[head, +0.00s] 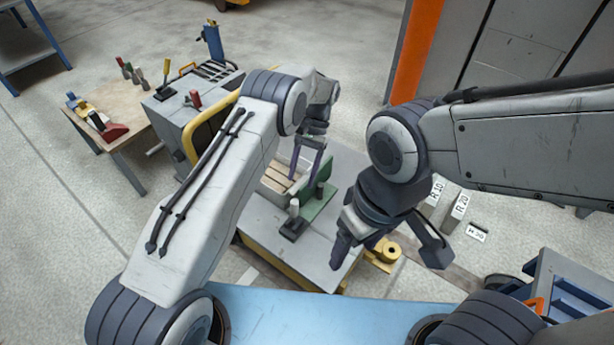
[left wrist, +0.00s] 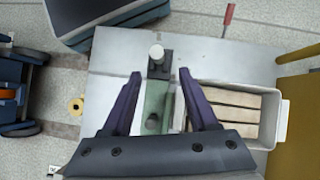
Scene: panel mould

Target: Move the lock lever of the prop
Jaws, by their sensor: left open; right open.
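An upright lever with a pale grip on a dark base (head: 293,212) stands at the near end of a green piece (head: 320,203) on the grey table. It also shows in the left wrist view (left wrist: 157,54). I cannot tell if it is the prop's lock lever. A red-handled rod (left wrist: 229,16) shows beyond the table's edge. My left gripper (head: 308,158) is open and empty above the green piece. Its fingertips (left wrist: 159,76) lie either side of the strip in the picture, short of the pale-gripped lever. My right gripper (head: 390,250) is open and empty over the table's right edge.
A pale tray with wooden slats (left wrist: 281,120) stands beside the green piece. A yellow roll (head: 386,250) lies on the floor right of the table. A yellow rail (head: 205,120) and a workbench (head: 113,105) stand at left. The near grey tabletop (head: 290,262) is bare.

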